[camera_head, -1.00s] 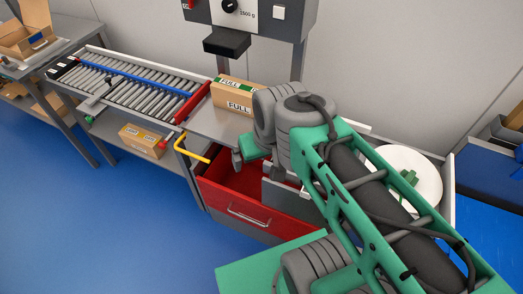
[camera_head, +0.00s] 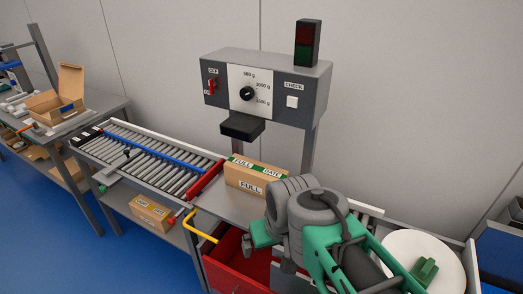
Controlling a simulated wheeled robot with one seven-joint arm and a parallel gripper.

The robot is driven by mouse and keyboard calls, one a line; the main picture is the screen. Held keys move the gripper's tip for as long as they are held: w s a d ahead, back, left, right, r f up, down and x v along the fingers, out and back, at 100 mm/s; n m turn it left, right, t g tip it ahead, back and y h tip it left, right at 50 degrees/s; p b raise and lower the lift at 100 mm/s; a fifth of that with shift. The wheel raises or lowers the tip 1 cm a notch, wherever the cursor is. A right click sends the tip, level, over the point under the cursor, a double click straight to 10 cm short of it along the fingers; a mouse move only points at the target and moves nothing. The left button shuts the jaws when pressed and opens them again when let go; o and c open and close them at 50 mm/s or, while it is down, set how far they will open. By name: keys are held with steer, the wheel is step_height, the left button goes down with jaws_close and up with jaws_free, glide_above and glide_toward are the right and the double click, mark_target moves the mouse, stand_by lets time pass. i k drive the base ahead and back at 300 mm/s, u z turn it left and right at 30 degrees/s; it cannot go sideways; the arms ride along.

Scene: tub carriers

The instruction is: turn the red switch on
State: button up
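The red switch (camera_head: 212,87) is a small red lever on the left of the front of a grey control box (camera_head: 265,85). My gripper (camera_head: 250,243) is at the end of my green and grey arm, low and to the right of the switch, over the open red drawer. It is well apart from the switch. Its fingers are largely hidden, so its opening cannot be made out.
The box also has a black dial (camera_head: 247,93), a white CHECK button (camera_head: 292,102), a signal light (camera_head: 307,43) on top and a black ledge (camera_head: 242,126) below. A FULL carton (camera_head: 254,176) stands beneath. A roller conveyor (camera_head: 150,158) is at left; a red drawer (camera_head: 238,268) stands open.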

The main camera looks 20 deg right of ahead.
mark_target(211, 86)
steer(key=k, duration=0.65)
steer(key=u, duration=0.65)
steer(key=i, duration=0.75)
steer(key=u, duration=0.85)
steer(key=i, duration=0.9)
